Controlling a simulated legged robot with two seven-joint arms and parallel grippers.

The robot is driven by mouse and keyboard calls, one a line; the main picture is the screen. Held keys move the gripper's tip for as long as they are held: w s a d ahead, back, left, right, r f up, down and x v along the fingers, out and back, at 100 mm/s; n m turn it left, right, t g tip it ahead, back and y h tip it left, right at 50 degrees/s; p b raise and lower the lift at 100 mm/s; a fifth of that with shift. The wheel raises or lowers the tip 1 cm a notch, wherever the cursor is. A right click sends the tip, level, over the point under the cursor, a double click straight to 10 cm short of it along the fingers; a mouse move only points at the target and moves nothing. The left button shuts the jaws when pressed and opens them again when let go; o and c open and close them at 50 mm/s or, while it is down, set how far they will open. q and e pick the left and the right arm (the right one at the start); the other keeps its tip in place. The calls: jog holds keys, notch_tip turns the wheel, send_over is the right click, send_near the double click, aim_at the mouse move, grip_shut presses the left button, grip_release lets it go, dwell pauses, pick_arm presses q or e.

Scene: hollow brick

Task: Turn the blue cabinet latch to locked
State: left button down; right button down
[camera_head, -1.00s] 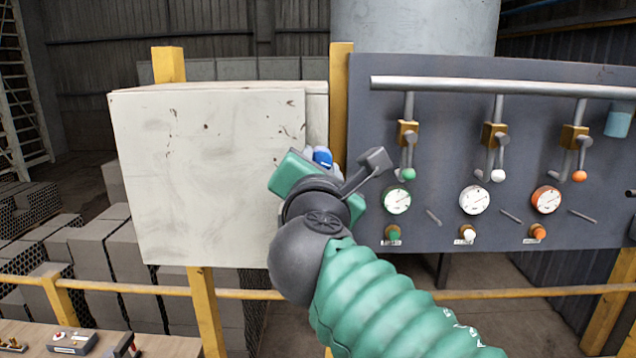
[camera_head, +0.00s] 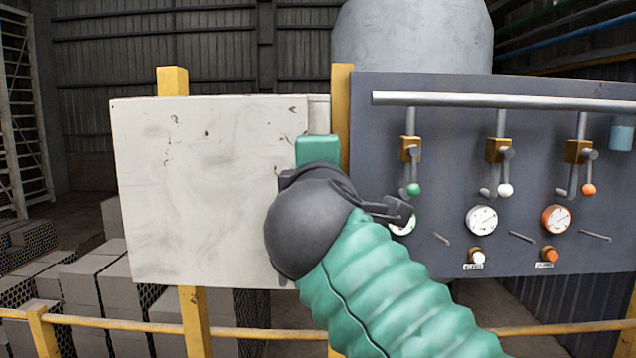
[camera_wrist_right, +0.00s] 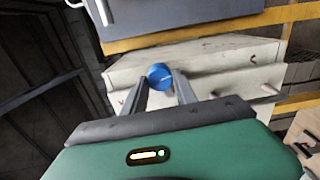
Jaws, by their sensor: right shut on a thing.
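The white cabinet (camera_head: 195,190) hangs at the left of the head view, its front door facing me. The blue latch (camera_wrist_right: 160,76) shows as a round blue knob on the cabinet in the right wrist view. My right gripper (camera_wrist_right: 161,84) is shut on it, with one finger on each side. In the head view the gripper's green body (camera_head: 317,151) is upright at the cabinet's right edge, and my own wrist and hand hide the fingers and latch. The latch's pointing direction cannot be made out. My left gripper is not in view.
My wrist covers part of the green-lever gauge (camera_head: 403,225). A yellow rail (camera_head: 110,323) runs low in front of stacked bricks (camera_head: 100,280).

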jog(key=shift+f+m+b, duration=0.3)
jog(key=shift+m+b, duration=0.15)
jog(key=shift+m, duration=0.75)
jog(key=shift+w+a+f, duration=0.1)
jog(key=shift+f, duration=0.05)
jog(key=c, duration=1.2)
grip_release()
jog(key=shift+c, duration=0.2)
jog(key=shift+o, duration=1.2)
jog(key=shift+s, duration=0.2)
jog(key=shift+o, duration=0.2)
jog(key=shift+d+r, duration=0.2)
jog(key=shift+r, duration=0.05)
jog(key=shift+w+d, duration=0.1)
